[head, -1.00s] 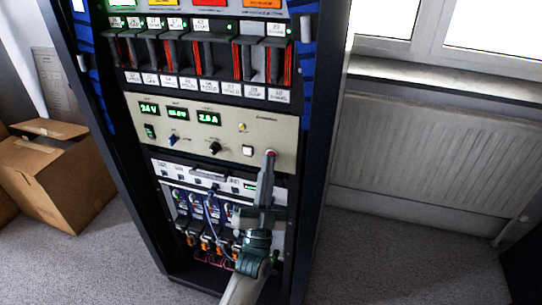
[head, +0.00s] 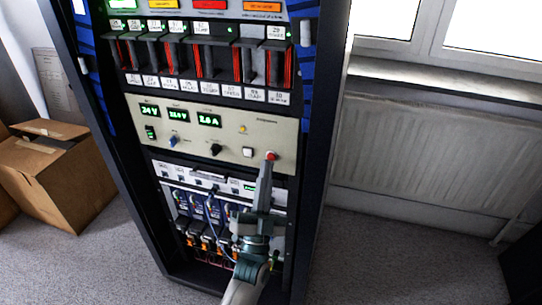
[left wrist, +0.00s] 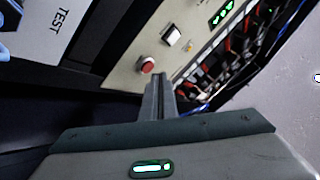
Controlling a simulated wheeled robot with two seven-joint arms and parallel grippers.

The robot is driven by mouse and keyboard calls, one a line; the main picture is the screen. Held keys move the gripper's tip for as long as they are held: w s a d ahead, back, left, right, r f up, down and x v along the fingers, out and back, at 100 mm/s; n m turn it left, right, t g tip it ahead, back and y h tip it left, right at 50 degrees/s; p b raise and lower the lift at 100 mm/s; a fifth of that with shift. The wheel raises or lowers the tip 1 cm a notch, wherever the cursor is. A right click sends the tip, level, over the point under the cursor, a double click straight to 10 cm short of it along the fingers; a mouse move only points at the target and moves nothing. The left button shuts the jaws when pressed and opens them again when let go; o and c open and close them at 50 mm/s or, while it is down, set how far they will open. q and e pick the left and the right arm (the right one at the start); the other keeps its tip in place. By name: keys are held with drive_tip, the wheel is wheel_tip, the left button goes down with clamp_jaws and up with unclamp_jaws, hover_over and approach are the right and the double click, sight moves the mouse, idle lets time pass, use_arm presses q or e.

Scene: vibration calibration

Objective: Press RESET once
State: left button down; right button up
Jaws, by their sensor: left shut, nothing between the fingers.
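The beige control panel (head: 228,148) in the rack carries a round red button (head: 271,155) and a white square button (head: 248,152). I cannot read a RESET label on either. My left gripper (head: 266,168) is shut and empty, its fingertips just below the red button. In the left wrist view the red button (left wrist: 146,65) stands out from the panel, with a small gap between it and the shut fingertips (left wrist: 160,77). The white button (left wrist: 171,35) is beyond it. My right gripper is not in view.
Below the panel is a bay with cables (head: 205,212). Above it are rows of modules (head: 195,55). A plate marked TEST (left wrist: 62,22) shows in the left wrist view. A cardboard box (head: 60,180) stands left, a radiator (head: 425,160) right.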

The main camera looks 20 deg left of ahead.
use_arm(q)
drive_tip(key=shift+s, duration=0.15)
drive_tip(key=s+p, duration=0.2)
drive_tip(key=s, duration=0.2)
drive_tip(key=shift+s+a, duration=0.1)
drive_tip(key=shift+s, duration=0.3)
idle(0.3)
idle(0.7)
